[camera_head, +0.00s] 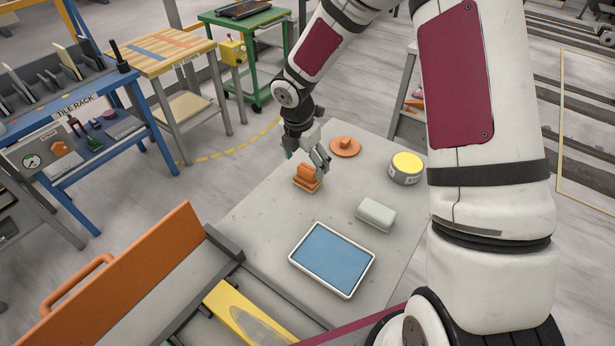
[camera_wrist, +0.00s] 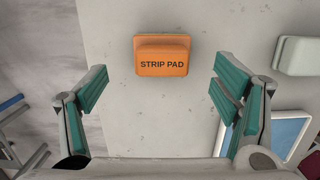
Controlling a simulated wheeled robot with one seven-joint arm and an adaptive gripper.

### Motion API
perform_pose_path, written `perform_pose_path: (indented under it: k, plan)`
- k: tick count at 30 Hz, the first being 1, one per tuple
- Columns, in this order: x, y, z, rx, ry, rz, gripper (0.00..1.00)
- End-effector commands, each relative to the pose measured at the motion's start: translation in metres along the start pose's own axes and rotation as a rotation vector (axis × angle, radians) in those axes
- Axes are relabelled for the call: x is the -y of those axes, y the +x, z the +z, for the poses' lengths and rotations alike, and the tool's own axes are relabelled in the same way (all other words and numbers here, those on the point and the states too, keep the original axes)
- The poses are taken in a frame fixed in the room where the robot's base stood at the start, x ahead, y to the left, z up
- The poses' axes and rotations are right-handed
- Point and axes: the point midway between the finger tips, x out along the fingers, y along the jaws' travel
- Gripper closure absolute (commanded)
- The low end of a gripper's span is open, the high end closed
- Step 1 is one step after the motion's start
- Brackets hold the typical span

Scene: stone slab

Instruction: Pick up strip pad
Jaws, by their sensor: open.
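The strip pad (camera_head: 308,176) is an orange block with a raised grip, lying on the grey stone slab (camera_head: 262,215). In the wrist view the strip pad (camera_wrist: 162,58) shows its "STRIP PAD" lettering at the top centre. My gripper (camera_head: 305,155) is above and close to the pad in the head view. In the wrist view my gripper (camera_wrist: 157,90) has its two teal-padded fingers spread wide, with nothing between them. The pad lies ahead of the fingertips, roughly centred between them, and does not appear to be touched.
On the slab are a round orange piece (camera_head: 345,147), a yellow-lidded tin (camera_head: 406,168), a pale block (camera_head: 376,214) and a blue-topped white tray (camera_head: 332,260). An orange-handled guard (camera_head: 130,275) borders the near left. A tile rack bench (camera_head: 75,110) stands left.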

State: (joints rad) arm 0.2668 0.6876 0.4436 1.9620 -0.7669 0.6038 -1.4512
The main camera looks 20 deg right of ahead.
Motion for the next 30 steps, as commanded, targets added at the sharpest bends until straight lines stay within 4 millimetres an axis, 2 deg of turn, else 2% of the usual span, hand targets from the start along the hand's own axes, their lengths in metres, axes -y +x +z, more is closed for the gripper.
perform_pose_path:
  k: [5,15,23,24,30]
  plan:
    - [0.001,0.011,0.000,0.000,0.000,0.000,0.18]
    - [0.003,0.052,-0.001,0.000,0.001,-0.001,0.18]
    - [0.002,0.056,0.000,0.001,0.001,0.001,0.18]
    - [0.002,0.056,0.000,0.001,0.001,0.001,0.21]
    - [0.002,0.056,0.000,0.001,0.001,0.001,0.66]
